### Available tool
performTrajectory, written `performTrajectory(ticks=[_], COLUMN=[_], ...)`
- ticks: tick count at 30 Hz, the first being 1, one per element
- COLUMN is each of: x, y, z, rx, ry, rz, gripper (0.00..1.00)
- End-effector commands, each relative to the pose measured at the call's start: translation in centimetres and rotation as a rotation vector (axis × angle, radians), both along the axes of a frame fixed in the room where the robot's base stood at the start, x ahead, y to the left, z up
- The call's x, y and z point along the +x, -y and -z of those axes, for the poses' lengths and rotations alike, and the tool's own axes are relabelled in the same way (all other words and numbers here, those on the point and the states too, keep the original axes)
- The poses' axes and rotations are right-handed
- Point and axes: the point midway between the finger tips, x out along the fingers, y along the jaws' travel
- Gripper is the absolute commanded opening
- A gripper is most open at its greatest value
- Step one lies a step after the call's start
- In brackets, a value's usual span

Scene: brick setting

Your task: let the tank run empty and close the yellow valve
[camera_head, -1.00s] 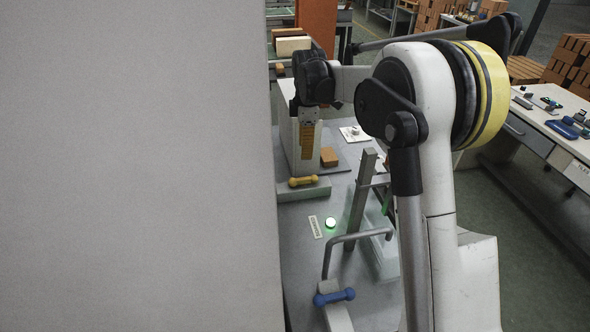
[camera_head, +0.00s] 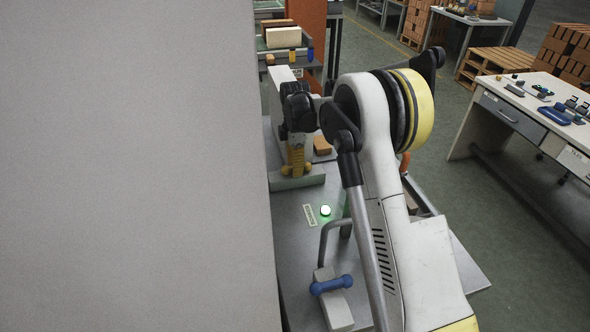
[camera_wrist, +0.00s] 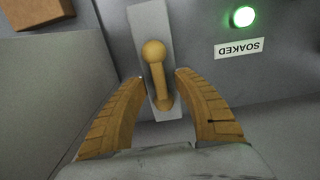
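The yellow valve (camera_wrist: 156,75) has a dumbbell-shaped handle on a pale grey block. In the wrist view it lies between the two orange-brown fingers of my gripper (camera_wrist: 160,84), lengthwise along the reach of the fingers. The fingers are spread, with a gap on both sides of the handle. In the head view my gripper (camera_head: 297,165) is down at the yellow valve and partly hides it. A blue valve (camera_head: 331,285) sits on its own block in front. A green lamp (camera_head: 325,210) is lit; in the wrist view it has a "SOAKED" label (camera_wrist: 239,48). The water level is not visible.
A grey panel (camera_head: 130,170) blocks the left of the head view. A bent grey pipe (camera_head: 325,240) stands by the blue valve. A brick (camera_head: 322,146) lies behind the yellow valve. A workbench (camera_head: 520,110) is at right.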

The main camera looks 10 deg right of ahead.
Motion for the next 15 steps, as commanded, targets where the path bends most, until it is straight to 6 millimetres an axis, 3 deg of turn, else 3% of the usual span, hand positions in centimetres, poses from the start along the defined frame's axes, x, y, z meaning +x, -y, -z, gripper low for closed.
performTrajectory(ticks=[8, 12, 15], x=[-0.01, 0.0, 0.0], y=[0.0, 0.0, 0.0], z=[0.14, 0.13, 0.14], rx=[0.0, 0.0, 0.0], ry=[0.0, 0.0, 0.0], rz=[0.0, 0.0, 0.0], gripper=[0.36, 0.0, 0.0])
